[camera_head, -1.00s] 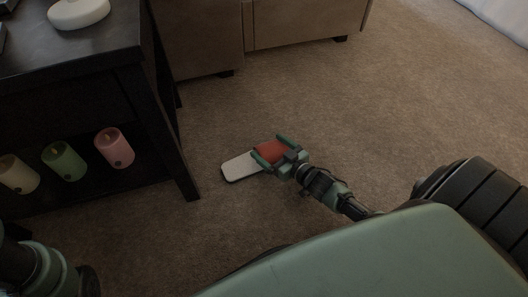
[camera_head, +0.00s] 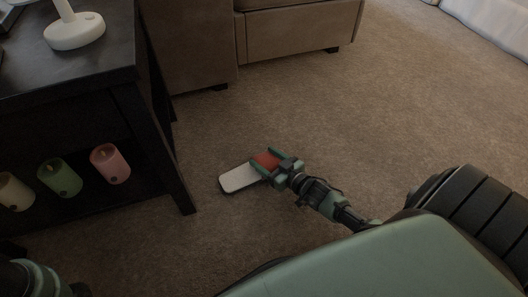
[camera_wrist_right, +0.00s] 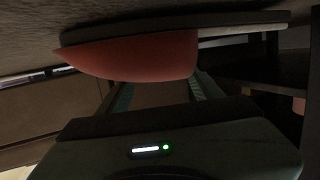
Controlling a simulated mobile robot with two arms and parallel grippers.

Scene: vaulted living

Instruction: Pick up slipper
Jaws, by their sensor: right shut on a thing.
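The slipper (camera_head: 240,178) has a pale sole and a red-orange upper, and is at the middle of the head view over the carpet. My right gripper (camera_head: 275,168) is shut on its red upper, with a finger on either side. In the right wrist view the red upper of the slipper (camera_wrist_right: 140,55) and its sole lie across the top, in front of the fingers. I cannot tell how far the slipper is from the carpet. My left gripper is not in view; only part of the left arm shows at the bottom left.
A dark side table (camera_head: 160,130) stands at the left, its leg close to the slipper. Several candles sit on its lower shelf, including a pink one (camera_head: 110,163). A brown sofa (camera_head: 285,35) is behind. Open carpet (camera_head: 400,110) lies to the right.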

